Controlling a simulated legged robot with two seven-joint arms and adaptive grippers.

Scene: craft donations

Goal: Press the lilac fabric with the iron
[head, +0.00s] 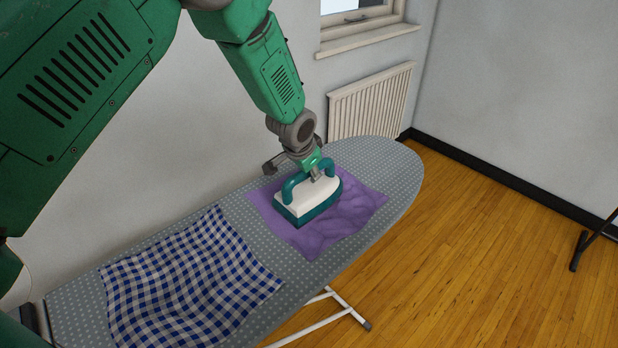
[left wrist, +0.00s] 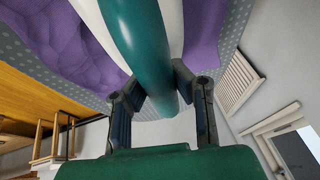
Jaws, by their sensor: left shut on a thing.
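The lilac fabric (head: 350,215) lies wrinkled on the grey dotted ironing board (head: 390,165). The white and teal iron (head: 308,201) sits over the left part of the fabric; I cannot tell whether its soleplate touches the cloth. My left gripper (head: 318,172) is shut on the iron's teal handle. In the left wrist view the fingers (left wrist: 157,90) close around the handle (left wrist: 142,40), with the lilac fabric (left wrist: 85,50) beneath. The fabric under the iron is hidden. My right gripper is not in view.
A blue and white checked cloth (head: 190,285) lies on the board, left of the lilac fabric. A white radiator (head: 370,102) and window stand behind. The board's far rounded end is bare. Wooden floor (head: 490,250) is open to the right.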

